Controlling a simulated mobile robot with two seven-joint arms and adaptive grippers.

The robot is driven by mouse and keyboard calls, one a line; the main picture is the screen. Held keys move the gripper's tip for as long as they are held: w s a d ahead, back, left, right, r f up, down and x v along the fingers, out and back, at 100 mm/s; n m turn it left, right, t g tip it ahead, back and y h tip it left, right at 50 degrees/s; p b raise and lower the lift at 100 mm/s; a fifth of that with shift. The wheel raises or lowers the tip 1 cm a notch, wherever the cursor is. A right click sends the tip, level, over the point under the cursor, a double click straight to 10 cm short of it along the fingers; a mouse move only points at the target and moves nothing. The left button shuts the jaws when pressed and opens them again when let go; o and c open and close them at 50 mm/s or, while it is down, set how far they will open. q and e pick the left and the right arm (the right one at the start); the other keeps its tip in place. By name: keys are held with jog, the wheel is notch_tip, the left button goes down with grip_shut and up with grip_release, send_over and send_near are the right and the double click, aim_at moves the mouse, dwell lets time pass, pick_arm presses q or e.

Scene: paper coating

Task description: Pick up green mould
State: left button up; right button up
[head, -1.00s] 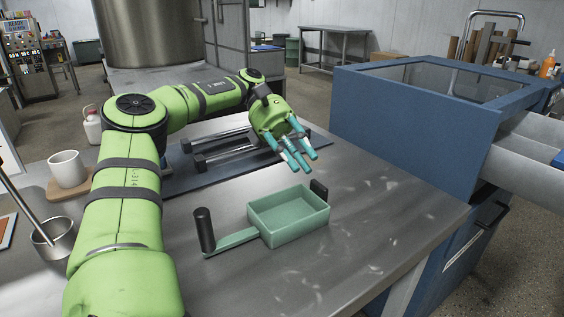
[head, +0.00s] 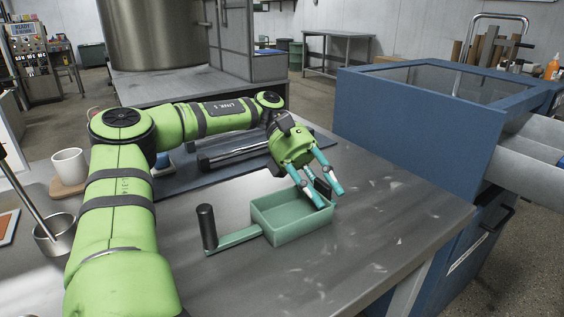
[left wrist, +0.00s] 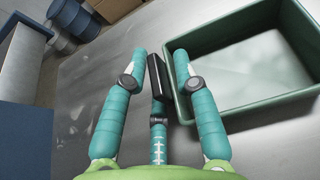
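The green mould (head: 298,230) is a shallow rectangular tray lying upright on the metal table, with an arm ending in an upright black handle (head: 206,228) on its left. A second, short black grip (left wrist: 157,77) stands at its far right end, mostly hidden by fingers in the head view. My left gripper (head: 331,197) is at that end. In the left wrist view its fingers (left wrist: 160,52) are open on either side of the short grip, with visible gaps; one finger lies beside the mould's wall (left wrist: 262,106). My right gripper is not in view.
A blue machine (head: 415,140) stands right of the table. A white mug (head: 69,167) on a wooden board and a metal cup (head: 55,238) are at the left. A dark mat with metal bars (head: 220,160) lies behind the mould. The table's front right is clear.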

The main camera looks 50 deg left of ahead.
pick_arm(q)
grip_shut()
